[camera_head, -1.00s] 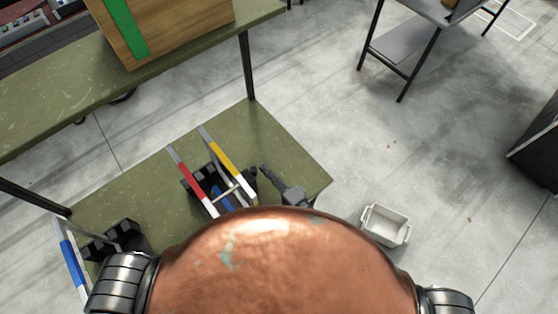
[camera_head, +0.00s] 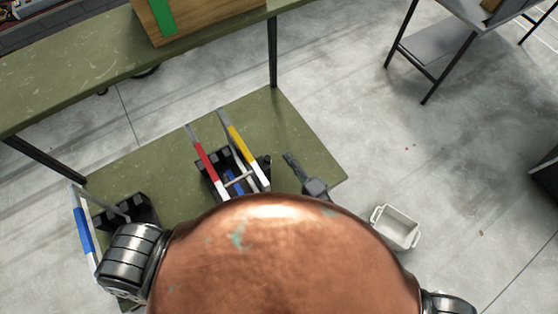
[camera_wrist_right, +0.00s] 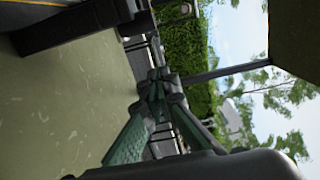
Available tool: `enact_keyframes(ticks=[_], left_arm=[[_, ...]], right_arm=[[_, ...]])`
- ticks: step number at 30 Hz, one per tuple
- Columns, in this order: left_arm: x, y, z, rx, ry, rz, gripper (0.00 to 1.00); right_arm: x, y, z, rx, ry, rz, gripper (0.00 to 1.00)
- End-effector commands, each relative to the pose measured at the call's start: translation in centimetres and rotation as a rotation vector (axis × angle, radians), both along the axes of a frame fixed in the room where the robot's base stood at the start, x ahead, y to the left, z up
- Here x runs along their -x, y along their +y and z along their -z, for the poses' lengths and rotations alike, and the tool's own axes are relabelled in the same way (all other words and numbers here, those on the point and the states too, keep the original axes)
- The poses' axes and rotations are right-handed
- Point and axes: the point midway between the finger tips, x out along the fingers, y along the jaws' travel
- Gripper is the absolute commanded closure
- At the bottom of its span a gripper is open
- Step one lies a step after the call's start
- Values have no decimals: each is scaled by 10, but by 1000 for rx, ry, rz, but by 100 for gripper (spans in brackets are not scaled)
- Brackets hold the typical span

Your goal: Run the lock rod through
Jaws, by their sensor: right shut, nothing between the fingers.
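On the green table (camera_head: 150,172) a red-and-white bar (camera_head: 207,165) and a yellow-and-white bar (camera_head: 243,152) lie side by side over a black slotted block (camera_head: 205,176). A pale thin rod (camera_head: 238,180) crosses between them, with a blue piece (camera_head: 236,188) beside it. I cannot tell whether the rod is the lock rod. My right gripper (camera_head: 290,157) is right of the yellow bar and apart from it. In the right wrist view its green-padded fingers (camera_wrist_right: 157,84) meet at the tips, shut and empty.
A second black block (camera_head: 140,208) with a blue-and-white bar (camera_head: 84,232) is at the table's left end. A white bin (camera_head: 396,228) stands on the floor off the table's right edge. A higher bench (camera_head: 65,75) with a wooden box (camera_head: 200,22) is behind.

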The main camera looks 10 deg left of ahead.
Motion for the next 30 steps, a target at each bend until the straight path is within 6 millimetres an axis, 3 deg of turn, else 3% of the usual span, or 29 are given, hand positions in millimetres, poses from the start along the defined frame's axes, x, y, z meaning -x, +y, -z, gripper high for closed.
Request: enact_keyframes(ticks=[3, 7, 12, 30], left_arm=[[-3, 0, 11, 0, -3, 1, 60], [-8, -1, 18, 1, -9, 2, 60], [1, -1, 26, 1, 2, 0, 60], [0, -1, 28, 1, 1, 1, 60]], right_arm=[[25, -22, 7, 3, 7, -4, 100], [43, -40, 6, 3, 6, -7, 100], [59, -58, 4, 0, 6, -8, 100], [66, -67, 1, -1, 4, -4, 100]])
